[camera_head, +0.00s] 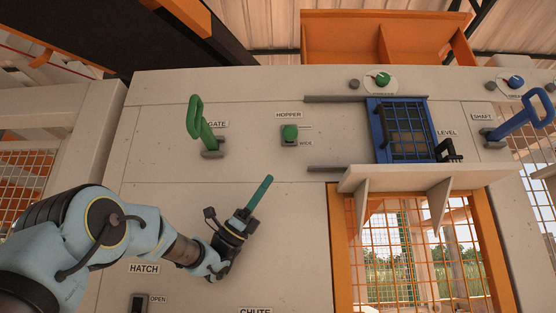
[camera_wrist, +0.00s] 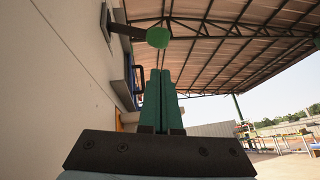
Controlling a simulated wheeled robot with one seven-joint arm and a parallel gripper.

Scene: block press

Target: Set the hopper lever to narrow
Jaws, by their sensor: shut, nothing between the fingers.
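The hopper lever (camera_head: 289,132) has a round green knob and stands out from a dark plate under the HOPPER sign (camera_head: 289,115). A WIDE label (camera_head: 306,143) is at the plate's lower right. The upper mark is too small to read, and I cannot tell the lever's exact setting. My gripper (camera_head: 267,181) is below and a little left of the lever, apart from it, with its teal fingers shut and empty, pointing up. In the wrist view the lever's knob (camera_wrist: 158,38) on its dark arm shows just beyond the shut fingertips (camera_wrist: 160,72).
A green gate handle (camera_head: 197,120) sticks out left of the lever. To the right are a blue-framed grille hatch (camera_head: 405,110), a pale shelf (camera_head: 425,177) and a blue shaft handle (camera_head: 525,115). The panel between my gripper and the lever is bare.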

